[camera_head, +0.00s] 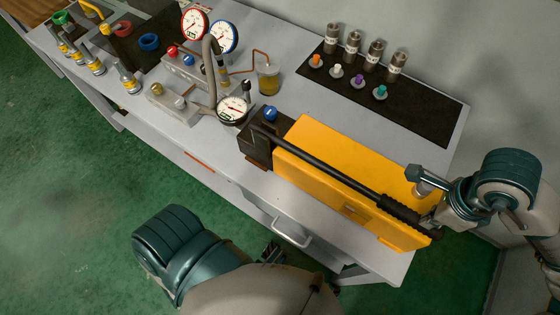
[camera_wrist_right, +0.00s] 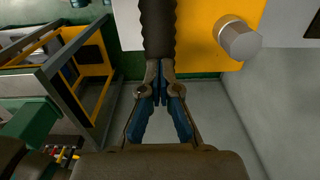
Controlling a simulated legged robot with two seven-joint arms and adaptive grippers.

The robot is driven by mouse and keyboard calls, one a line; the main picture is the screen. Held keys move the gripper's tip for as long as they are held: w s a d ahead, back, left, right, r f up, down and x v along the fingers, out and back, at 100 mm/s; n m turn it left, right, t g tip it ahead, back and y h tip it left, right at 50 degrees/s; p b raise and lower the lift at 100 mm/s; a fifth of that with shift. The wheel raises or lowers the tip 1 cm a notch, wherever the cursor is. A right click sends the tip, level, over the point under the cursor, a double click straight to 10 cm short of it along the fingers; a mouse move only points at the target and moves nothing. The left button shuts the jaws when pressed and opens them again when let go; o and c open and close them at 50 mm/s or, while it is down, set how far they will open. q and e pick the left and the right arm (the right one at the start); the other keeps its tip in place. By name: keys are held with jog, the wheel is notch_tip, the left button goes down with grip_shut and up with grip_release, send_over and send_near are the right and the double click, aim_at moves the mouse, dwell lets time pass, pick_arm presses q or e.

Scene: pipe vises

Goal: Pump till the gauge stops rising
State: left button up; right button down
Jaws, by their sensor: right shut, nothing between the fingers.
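The hand pump has a yellow tank (camera_head: 330,160) and a long black lever (camera_head: 320,165) lying low along it, with a ribbed grip (camera_head: 398,208) at the right end. A black-rimmed gauge (camera_head: 234,110) stands left of the pump; its needle reading is too small to tell. My right gripper (camera_head: 432,222) is at the grip's end. In the right wrist view, its fingers (camera_wrist_right: 160,92) are shut with nothing between them, right below the ribbed grip (camera_wrist_right: 158,30). Part of my left gripper (camera_head: 270,253) shows in front of the bench; its fingers are unclear.
Red-rimmed (camera_head: 194,24) and blue-rimmed (camera_head: 224,36) gauges stand at the back. A jar (camera_head: 268,78) of amber fluid is beside them. A black mat (camera_head: 425,100) carries several cylinders and coloured plugs. A drawer handle (camera_head: 290,235) sticks out from the bench front.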

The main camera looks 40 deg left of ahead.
jog(key=shift+f, duration=0.3)
jog(key=r+p, duration=0.1)
jog(key=r, duration=0.1)
jog(key=r+p, duration=0.2)
jog(key=r, duration=0.1)
jog(key=r+p, duration=0.2)
jog(key=shift+a+r, duration=0.2)
jog(key=shift+a, duration=0.1)
pick_arm(q)
notch_tip(320, 180, up, 6)
jog(key=w, duration=0.3)
jog(key=shift+f+t+p, duration=0.2)
jog(key=shift+t+p, duration=0.1)
jog(key=shift+p, duration=0.1)
pick_arm(e)
jog(key=shift+a+r, duration=0.15)
jog(key=shift+r, duration=0.2)
pick_arm(q)
jog(key=r+p, duration=0.2)
jog(key=w+r+p, duration=0.1)
jog(key=r+p, duration=0.2)
jog(key=shift+w+r+p, duration=0.3)
jog(key=shift+p, duration=0.05)
pick_arm(e)
notch_tip(320, 180, up, 7)
jog(key=a, duration=0.2)
jog(key=shift+r, duration=0.15)
pick_arm(q)
jog(key=shift+r, duration=0.1)
